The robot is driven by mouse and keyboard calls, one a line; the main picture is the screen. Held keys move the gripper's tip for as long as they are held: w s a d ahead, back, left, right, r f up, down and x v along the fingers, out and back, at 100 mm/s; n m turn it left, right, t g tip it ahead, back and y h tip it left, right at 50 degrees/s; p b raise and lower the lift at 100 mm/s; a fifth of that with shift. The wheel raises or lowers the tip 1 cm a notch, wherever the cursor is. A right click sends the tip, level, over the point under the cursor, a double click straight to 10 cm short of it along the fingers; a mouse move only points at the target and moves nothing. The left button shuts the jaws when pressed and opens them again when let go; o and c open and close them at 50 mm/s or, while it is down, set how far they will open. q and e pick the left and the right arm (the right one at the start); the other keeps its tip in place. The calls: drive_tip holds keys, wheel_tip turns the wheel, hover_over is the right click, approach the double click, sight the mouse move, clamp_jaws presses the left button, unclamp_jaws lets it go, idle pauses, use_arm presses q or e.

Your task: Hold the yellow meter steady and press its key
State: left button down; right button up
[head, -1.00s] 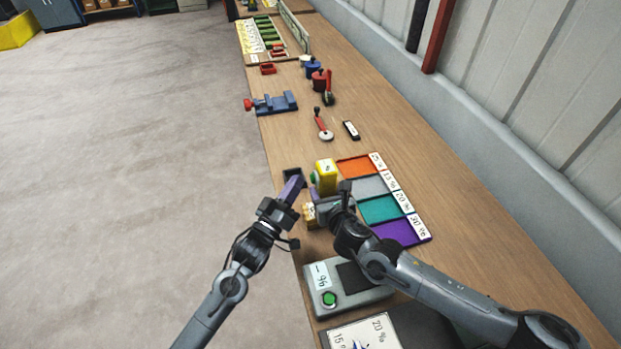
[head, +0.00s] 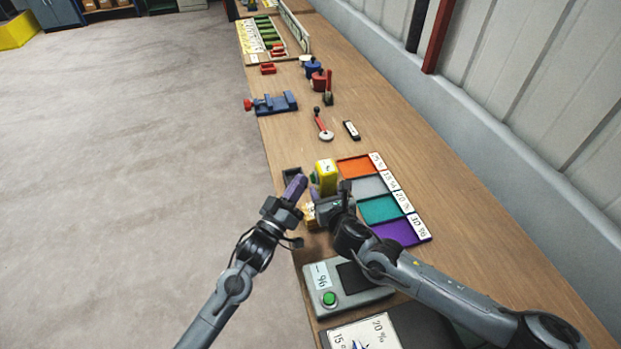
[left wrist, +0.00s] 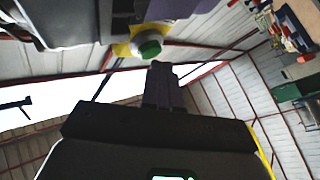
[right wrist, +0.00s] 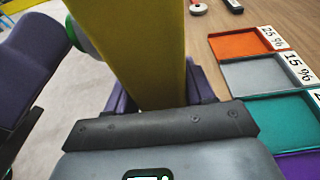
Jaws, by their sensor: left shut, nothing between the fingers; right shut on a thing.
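The yellow meter (head: 327,173) stands upright near the table's left edge. It fills the upper middle of the right wrist view (right wrist: 140,50). My right gripper (right wrist: 162,92) is shut on it, with purple fingers on both sides. The meter's green key (left wrist: 149,49) faces left, towards my left gripper; it shows partly at the meter's side in the right wrist view (right wrist: 78,36). My left gripper (head: 296,186) is shut and empty, its purple fingertips just left of the key. A small gap seems to remain, but contact is hard to judge.
Orange, grey, teal and purple trays (head: 380,209) with percent labels lie right of the meter. A grey device with a green button (head: 329,298) stands nearer. Open floor lies left of the table.

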use_arm(q)
drive_tip(key=shift+w+d, duration=0.15)
drive_tip(key=shift+d, duration=0.3)
idle(0.5)
drive_tip(key=shift+a, duration=0.1)
drive_tip(key=shift+s+a, duration=0.35)
drive_tip(key=shift+a, duration=0.4)
drive_tip(key=shift+a, duration=0.15)
drive_tip(key=shift+s+a, duration=0.3)
drive_tip(key=shift+a, duration=0.45)
drive_tip(key=shift+s+a, duration=0.25)
drive_tip(key=shift+a, duration=0.5)
drive_tip(key=shift+s+a, duration=0.3)
drive_tip(key=shift+a, duration=0.45)
use_arm(e)
drive_tip(key=o, duration=1.3)
drive_tip(key=shift+s, duration=0.1)
